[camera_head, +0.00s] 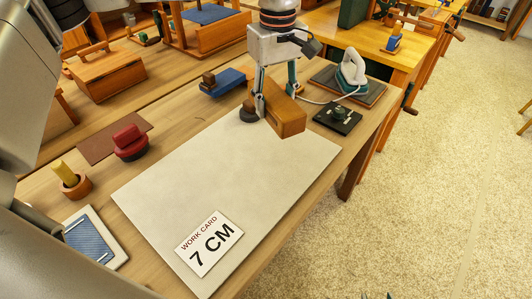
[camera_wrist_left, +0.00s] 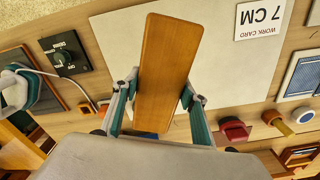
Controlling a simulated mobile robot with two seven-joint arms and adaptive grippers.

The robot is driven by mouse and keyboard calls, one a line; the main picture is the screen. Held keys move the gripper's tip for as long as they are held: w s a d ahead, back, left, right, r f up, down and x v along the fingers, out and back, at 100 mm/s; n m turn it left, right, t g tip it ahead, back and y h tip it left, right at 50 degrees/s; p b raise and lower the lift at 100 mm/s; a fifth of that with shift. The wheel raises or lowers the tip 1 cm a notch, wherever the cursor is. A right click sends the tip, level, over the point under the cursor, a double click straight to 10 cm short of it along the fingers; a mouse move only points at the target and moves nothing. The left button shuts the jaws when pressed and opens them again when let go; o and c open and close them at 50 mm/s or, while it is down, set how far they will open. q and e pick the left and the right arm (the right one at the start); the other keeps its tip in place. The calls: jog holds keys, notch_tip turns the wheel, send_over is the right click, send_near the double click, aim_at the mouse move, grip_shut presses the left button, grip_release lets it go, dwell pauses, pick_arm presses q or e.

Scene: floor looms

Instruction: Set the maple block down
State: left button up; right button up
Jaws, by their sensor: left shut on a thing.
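The maple block (camera_head: 289,118), a long orange-brown wooden bar, is held between the fingers of my left gripper (camera_head: 275,104) at the far end of the pale grey mat (camera_head: 230,165). My left gripper is shut on it. In the left wrist view the block (camera_wrist_left: 166,65) points away between the two fingers (camera_wrist_left: 155,105), over the mat. I cannot tell whether its underside touches the mat. The tips of my right gripper (camera_head: 376,296) just show at the bottom edge, apart and empty, over the carpet.
A work card reading 7 CM (camera_head: 209,243) lies on the mat's near end. A dark control box (camera_head: 338,118), an iron (camera_head: 352,70), a blue plane (camera_head: 222,82) and a dark round object (camera_head: 248,114) are close around the block. The mat's middle is clear.

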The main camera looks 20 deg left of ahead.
pick_arm(q)
jog(key=b, duration=0.1)
send_over(273, 160)
notch_tip(273, 160, down, 11)
jog(key=shift+f, duration=0.1)
jog(key=shift+w+f, duration=0.1)
jog(key=shift+f, duration=0.6)
notch_tip(273, 160, down, 4)
jog(key=shift+r+b, duration=0.25)
jog(key=shift+b, duration=0.2)
jog(key=shift+r, duration=0.1)
jog(key=o, duration=1)
jog(key=shift+f, duration=0.2)
jog(key=o, duration=0.4)
